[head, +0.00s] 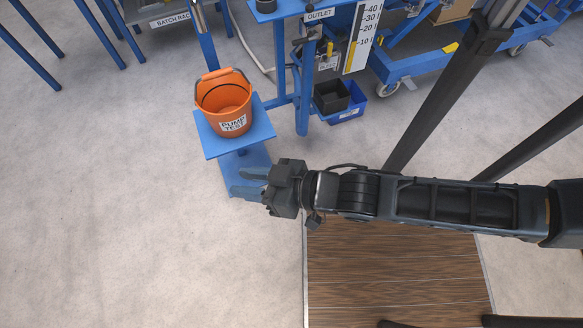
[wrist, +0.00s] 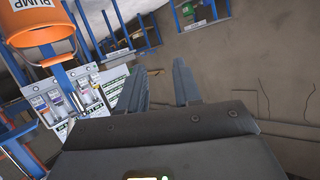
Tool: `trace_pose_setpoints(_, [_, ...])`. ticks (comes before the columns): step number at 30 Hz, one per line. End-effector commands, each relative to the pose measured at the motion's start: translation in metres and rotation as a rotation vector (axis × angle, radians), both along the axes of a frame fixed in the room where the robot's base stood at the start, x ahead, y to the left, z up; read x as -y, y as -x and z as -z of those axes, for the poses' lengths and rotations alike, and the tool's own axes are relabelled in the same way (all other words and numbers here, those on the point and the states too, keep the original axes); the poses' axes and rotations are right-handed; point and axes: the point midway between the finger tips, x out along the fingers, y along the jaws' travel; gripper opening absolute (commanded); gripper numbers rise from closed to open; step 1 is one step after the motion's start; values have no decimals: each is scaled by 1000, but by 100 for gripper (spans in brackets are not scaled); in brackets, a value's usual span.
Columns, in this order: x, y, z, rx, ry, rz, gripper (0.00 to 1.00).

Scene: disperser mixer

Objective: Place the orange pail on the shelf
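The orange pail (head: 222,100) stands upright on a small blue square plate (head: 212,150). Its white label reads "PUMP TEST", and its top is open. In the wrist view, part of the pail (wrist: 38,58) shows at the upper left, cut off by the frame edge. My gripper (head: 248,183) is in front of and below the pail, to its lower right in the head view, and apart from it. The wrist view shows its two fingers (wrist: 160,72) spread with nothing between them. I cannot tell whether the blue plate is the task's shelf.
A rack labelled "BATCH RACK" (head: 169,20) stands at the upper left. Blue posts (head: 303,100), a scale board (head: 359,38) and bins (head: 345,112) stand right of the pail. A wheeled blue frame (head: 415,65) is at the upper right. Floor at left (head: 100,220) is clear.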

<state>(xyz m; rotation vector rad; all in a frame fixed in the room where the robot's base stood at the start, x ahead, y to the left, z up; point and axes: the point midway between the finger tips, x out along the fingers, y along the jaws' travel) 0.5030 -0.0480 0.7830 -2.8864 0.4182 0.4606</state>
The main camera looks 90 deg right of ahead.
Motion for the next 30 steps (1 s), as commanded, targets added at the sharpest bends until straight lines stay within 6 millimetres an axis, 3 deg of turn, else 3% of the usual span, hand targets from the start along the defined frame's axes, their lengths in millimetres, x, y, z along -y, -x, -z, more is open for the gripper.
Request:
trace_pose_setpoints(1, [-13, 18, -18, -1, 15, -55, 33])
trace_pose_setpoints(6, [-38, 57, -79, 20, 84, -201, 33])
trace_pose_setpoints(12, [-47, 77, -125, 40, 137, -291, 33])
trace_pose_setpoints(17, [-48, 81, -135, 45, 151, -309, 33])
trace_pose_setpoints(30, [-48, 80, -135, 45, 150, -307, 33])
